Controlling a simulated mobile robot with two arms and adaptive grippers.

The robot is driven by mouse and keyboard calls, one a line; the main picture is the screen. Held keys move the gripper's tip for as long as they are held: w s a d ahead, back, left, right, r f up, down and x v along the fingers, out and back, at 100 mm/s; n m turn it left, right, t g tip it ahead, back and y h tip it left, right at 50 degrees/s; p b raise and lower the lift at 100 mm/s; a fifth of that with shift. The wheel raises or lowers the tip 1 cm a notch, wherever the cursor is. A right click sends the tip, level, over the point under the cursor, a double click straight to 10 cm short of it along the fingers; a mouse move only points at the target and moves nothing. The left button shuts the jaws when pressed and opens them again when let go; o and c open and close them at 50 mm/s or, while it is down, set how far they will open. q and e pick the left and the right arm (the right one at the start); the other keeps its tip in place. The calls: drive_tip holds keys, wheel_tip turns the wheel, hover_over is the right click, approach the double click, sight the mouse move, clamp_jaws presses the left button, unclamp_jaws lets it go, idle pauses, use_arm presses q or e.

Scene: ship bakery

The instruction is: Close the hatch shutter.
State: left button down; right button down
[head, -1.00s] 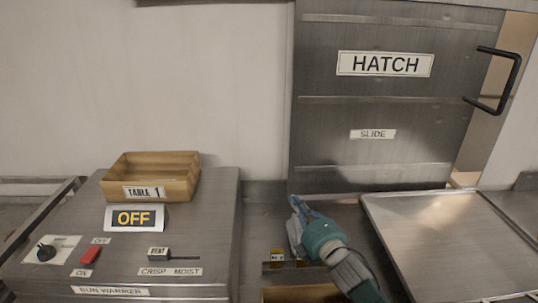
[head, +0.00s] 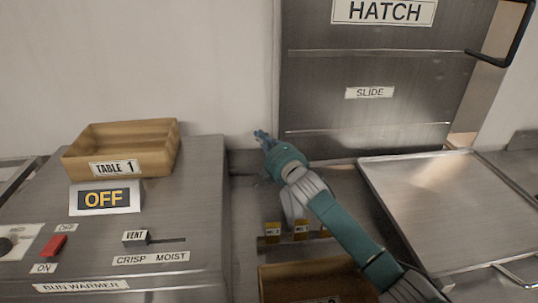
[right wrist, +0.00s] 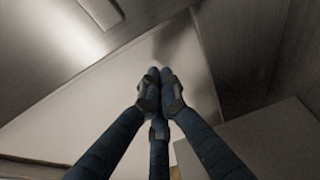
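The hatch shutter (head: 395,70) is a steel panel on the wall at upper right, labelled HATCH and SLIDE. Its black handle (head: 517,40) is at its right edge, partly cut off by the frame's top. A narrow pale brown gap (head: 487,85) shows right of the panel. My right gripper (head: 262,135) is just left of the shutter's left edge in the picture, in front of the bare wall and well away from the handle. In the right wrist view its fingers (right wrist: 160,72) are together at the tips, with nothing seen between them. My left gripper is not in view.
The bun warmer (head: 205,215) stands at left, bearing a wooden TABLE 1 box (head: 75,165) and an OFF sign (head: 105,198). A steel tray (head: 445,200) lies below the shutter at right. Another wooden box (head: 290,280) and small labelled blocks (head: 272,232) are below my right arm.

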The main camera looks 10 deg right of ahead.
sight(335, 130)
drive_tip(key=d, duration=0.1)
drive_tip(key=d+p, duration=0.1)
drive_tip(key=d, duration=0.2)
drive_tip(key=shift+s+r+p, duration=0.15)
drive_tip(key=shift+s+p, duration=0.1)
drive_tip(key=shift+p, duration=0.1)
drive_tip(key=shift+w, duration=0.1)
drive_tip(key=shift+d, duration=0.35)
drive_tip(key=d, duration=1.2)
drive_tip(key=s+d, duration=0.1)
drive_tip(key=d, duration=0.5)
drive_tip(key=shift+d, duration=0.15)
drive_tip(key=shift+s+d, duration=0.1)
drive_tip(key=shift+d, duration=0.55)
